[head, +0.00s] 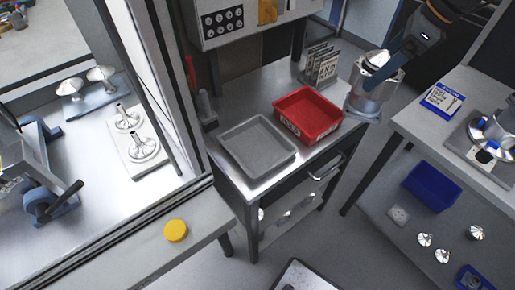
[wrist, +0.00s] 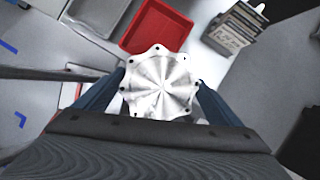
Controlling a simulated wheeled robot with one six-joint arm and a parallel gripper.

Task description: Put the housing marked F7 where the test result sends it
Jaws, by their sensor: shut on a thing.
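My gripper (wrist: 160,95) is shut on a silver housing (wrist: 160,82), seen in the wrist view with its round, scalloped flange and small holes facing the camera. Its blue fingers grip the housing from both sides. No F7 mark is readable on the visible face. A red tray (head: 308,113) and a grey tray (head: 258,143) stand side by side on the metal bench in the head view; both look empty. The red tray also shows beyond the held housing in the wrist view (wrist: 155,28). No test result is readable.
A card rack (head: 322,65) stands behind the red tray. At right, a table (head: 405,118) carries a blue sign (head: 442,98) and a metal fixture; a blue bin (head: 432,187) and loose parts are lower down. A framed enclosure with several metal parts is at left. A yellow disc (head: 176,231) is in front.

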